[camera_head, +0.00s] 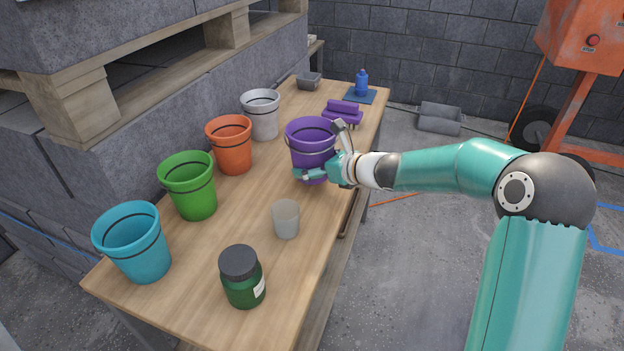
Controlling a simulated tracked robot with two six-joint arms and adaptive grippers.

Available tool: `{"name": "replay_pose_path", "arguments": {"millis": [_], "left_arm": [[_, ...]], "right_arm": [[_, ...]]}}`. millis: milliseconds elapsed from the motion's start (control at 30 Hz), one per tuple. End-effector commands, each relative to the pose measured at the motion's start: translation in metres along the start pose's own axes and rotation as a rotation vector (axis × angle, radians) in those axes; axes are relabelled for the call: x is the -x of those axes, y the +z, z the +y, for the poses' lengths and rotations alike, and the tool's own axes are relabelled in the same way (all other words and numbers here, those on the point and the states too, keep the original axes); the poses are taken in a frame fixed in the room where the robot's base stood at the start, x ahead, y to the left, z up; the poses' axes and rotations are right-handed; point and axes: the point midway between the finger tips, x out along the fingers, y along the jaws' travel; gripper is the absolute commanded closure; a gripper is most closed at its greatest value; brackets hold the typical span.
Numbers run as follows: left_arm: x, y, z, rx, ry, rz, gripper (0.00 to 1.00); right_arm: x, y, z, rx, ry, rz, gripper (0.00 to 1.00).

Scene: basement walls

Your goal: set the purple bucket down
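The purple bucket (308,140) stands upright toward the far right part of the wooden table, with a dark band below its rim. My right gripper (322,150) is at its right side. One finger lies across the bucket's lower front and the other rises by its right rim, with the bucket between them. The gripper looks shut on the bucket. The bucket's lower part is partly hidden by the gripper, and I cannot tell whether its base touches the table. My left gripper is not in view.
Blue (140,252), green (192,190), orange (232,150) and grey (262,118) buckets line the table's left side. A translucent cup (286,222) and green jar (243,282) stand nearer. Purple blocks (343,112) and a blue bottle (361,84) are behind. The table middle (225,232) is clear.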

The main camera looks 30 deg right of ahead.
Motion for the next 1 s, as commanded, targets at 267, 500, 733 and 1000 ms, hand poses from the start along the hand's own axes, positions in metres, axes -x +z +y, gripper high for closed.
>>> {"name": "replay_pose_path", "arguments": {"millis": [267,500,733,1000], "left_arm": [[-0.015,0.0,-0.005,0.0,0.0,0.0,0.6],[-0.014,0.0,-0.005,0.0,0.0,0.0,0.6],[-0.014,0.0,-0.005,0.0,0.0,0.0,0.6],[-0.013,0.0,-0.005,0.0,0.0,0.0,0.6]], "right_arm": [[-0.013,-0.033,0.0,-0.002,0.001,0.0,0.58],[-0.013,-0.033,0.0,-0.001,0.0,0.002,0.03],[-0.013,-0.032,0.0,-0.002,0.0,0.001,0.0],[-0.004,-0.031,-0.001,-0.002,-0.002,0.0,0.0]]}}
